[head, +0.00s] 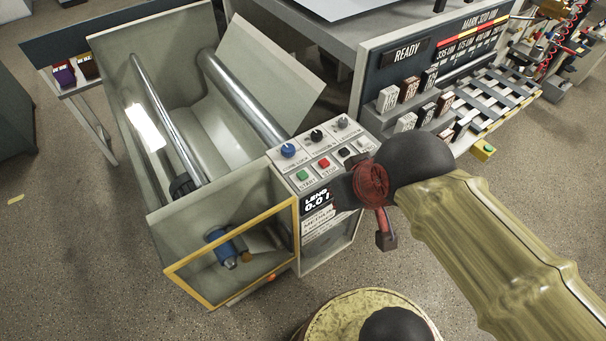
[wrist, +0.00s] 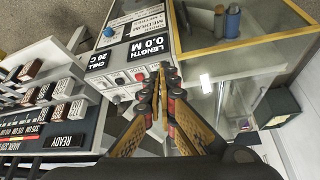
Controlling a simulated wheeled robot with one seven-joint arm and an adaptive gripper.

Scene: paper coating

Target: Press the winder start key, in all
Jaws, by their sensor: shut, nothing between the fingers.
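The winder's start key is the green key (head: 302,175) marked START on the sloped control panel (head: 290,189). The red STOP key (head: 324,163) sits to its right; a red key also shows in the wrist view (wrist: 139,77). My gripper (wrist: 163,69) is shut and empty, its fingertips together over the panel in the wrist view, just beside the red key. The green key cannot be made out there, and the fingers cover part of the panel. In the head view my gripper's body is right of the panel; its fingertips are hard to make out.
A length display (wrist: 151,44) reads 0.0 M. A blue knob (head: 288,150) and other knobs stand behind the keys. The winder's rollers (head: 243,98) and yellow-framed window (head: 233,254) lie left. A machine with a READY sign (head: 407,52) stands behind right.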

